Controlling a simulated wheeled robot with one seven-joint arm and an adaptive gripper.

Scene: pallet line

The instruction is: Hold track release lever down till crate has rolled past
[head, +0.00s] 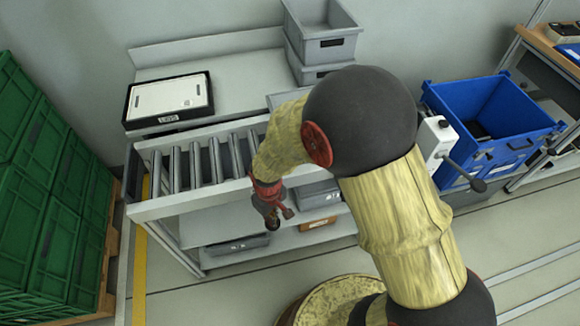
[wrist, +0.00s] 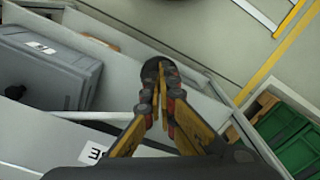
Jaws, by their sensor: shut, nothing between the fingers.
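The roller track (head: 158,208) runs across the middle of the head view, with its near part bare of any crate. A white box with a black arm and round knob (head: 478,185) at its right end looks like the release lever. The knob hangs low, beyond my arm. A grey crate (head: 285,98) shows partly behind my arm at the track's far side; my arm hides the rest. My gripper (head: 272,214) is shut and empty, pointing down just in front of the track's near rail, well left of the lever. The wrist view shows its fingertips (wrist: 161,78) together, touching nothing I can make out.
Grey crates (head: 325,45) are stacked at the back beside a black-rimmed tray (head: 168,100). A blue bin (head: 490,110) stands right, green crates (head: 40,190) left. Grey bins lie on the lower shelf, one large in the wrist view (wrist: 45,70). Floor in front is free.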

